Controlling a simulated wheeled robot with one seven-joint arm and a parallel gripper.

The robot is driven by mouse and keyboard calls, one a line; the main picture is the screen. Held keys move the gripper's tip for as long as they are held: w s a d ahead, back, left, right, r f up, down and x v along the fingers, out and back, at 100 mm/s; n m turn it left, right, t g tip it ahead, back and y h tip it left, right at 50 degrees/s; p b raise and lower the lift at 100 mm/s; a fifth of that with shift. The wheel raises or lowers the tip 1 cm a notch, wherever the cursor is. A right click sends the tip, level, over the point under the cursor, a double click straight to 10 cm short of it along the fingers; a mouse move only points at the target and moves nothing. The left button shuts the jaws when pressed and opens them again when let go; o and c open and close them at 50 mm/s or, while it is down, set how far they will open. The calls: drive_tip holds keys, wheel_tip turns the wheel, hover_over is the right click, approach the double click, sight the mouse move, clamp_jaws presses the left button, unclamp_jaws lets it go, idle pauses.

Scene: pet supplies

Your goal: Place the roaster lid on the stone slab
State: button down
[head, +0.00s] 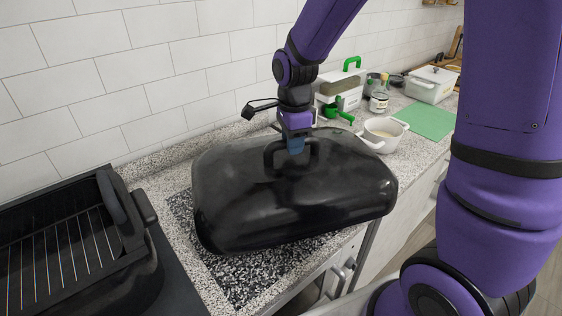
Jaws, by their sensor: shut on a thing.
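The roaster lid (330,195) is a large, glossy black cover with a loop handle on top. My gripper (295,148) comes down from above and is shut on the lid's handle. The lid is over the stone slab (255,268), a dark speckled panel on the lighter speckled counter. The slab shows along the lid's left and front edges; the rest is hidden under the lid. The lid looks slightly tilted, and I cannot tell whether it touches the slab.
A black roaster base (75,250) with a wire rack stands at the left. A white pot (383,134), a white container with green handles (342,92), a jar (379,102), a green mat (420,121) and a white lidded box (431,84) are behind, right. A tiled wall backs the counter.

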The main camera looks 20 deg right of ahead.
sight(292, 169)
drive_tip(key=shift+f, duration=4.15)
drive_tip(key=c, duration=0.9)
unclamp_jaws()
wheel_tip(292, 169, up, 12)
drive_tip(key=shift+r, duration=0.1)
drive_tip(key=shift+s+d+r, duration=0.1)
drive_tip(key=shift+s+r, duration=0.05)
drive_tip(key=shift+r, duration=0.15)
drive_tip(key=shift+s+d+r+n+t, duration=0.9)
drive_tip(key=shift+s+r+n, duration=1.5)
drive_tip(key=shift+s+n, duration=0.95)
drive_tip(key=shift+s+d+r+n+t, duration=0.95)
drive_tip(key=shift+s+r+n, duration=1.4)
drive_tip(key=shift+s+n, duration=1)
drive_tip(key=shift+s+d+r+n+t, duration=0.9)
drive_tip(key=shift+s+r+n, duration=1.7)
drive_tip(key=shift+s, duration=1.25)
